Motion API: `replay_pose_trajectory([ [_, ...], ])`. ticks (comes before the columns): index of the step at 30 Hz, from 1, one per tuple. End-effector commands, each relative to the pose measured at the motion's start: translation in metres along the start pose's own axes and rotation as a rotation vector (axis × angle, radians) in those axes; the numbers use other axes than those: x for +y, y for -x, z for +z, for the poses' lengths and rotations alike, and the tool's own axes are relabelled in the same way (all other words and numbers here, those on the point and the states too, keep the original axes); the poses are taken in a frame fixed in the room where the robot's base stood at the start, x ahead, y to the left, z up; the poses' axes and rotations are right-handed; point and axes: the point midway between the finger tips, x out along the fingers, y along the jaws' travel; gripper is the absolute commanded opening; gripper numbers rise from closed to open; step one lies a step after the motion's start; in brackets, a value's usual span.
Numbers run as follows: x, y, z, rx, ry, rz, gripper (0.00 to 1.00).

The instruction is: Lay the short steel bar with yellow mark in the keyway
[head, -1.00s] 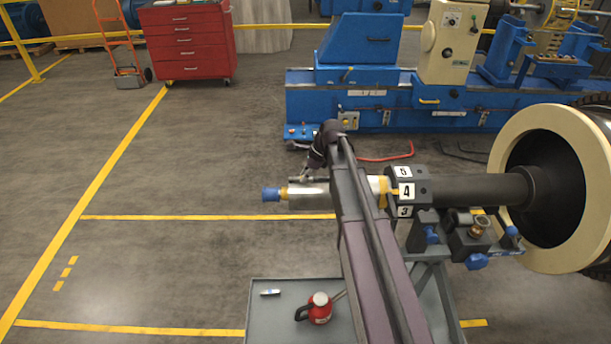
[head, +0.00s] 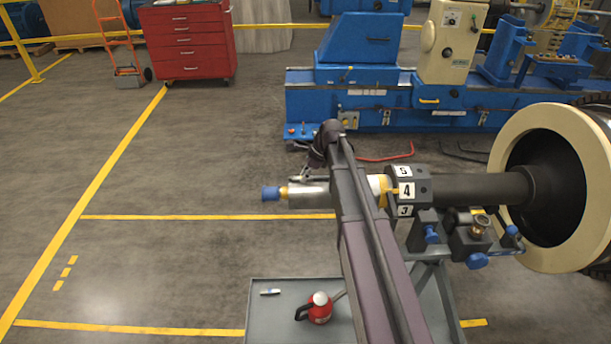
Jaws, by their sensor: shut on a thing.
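The shaft (head: 308,197) lies level at the centre, its bare steel end pointing left, with a blue tip (head: 270,193) and a yellow ring beside it. The keyway cannot be made out. My gripper (head: 297,180) is just above the steel part of the shaft, small and partly hidden by my own arm. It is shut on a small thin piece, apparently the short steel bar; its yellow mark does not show. I cannot tell whether this piece touches the shaft.
A grey cart top (head: 262,325) below carries a red oil can (head: 319,309) and a small pale piece (head: 270,292). A black block numbered 3, 4, 5 (head: 406,190) sits around the shaft. A large cream-rimmed rotor (head: 510,125) stands right. Floor at left is clear.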

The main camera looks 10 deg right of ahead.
Motion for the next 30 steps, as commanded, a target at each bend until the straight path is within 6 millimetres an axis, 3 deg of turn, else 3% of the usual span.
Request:
replay_pose_trajectory([
  [29, 0.0, 0.0023, 0.0011, 0.0, 0.0, 0.0, 0.0],
  [30, 0.0, 0.0023, 0.0011, 0.0, 0.0, 0.0, 0.28],
])
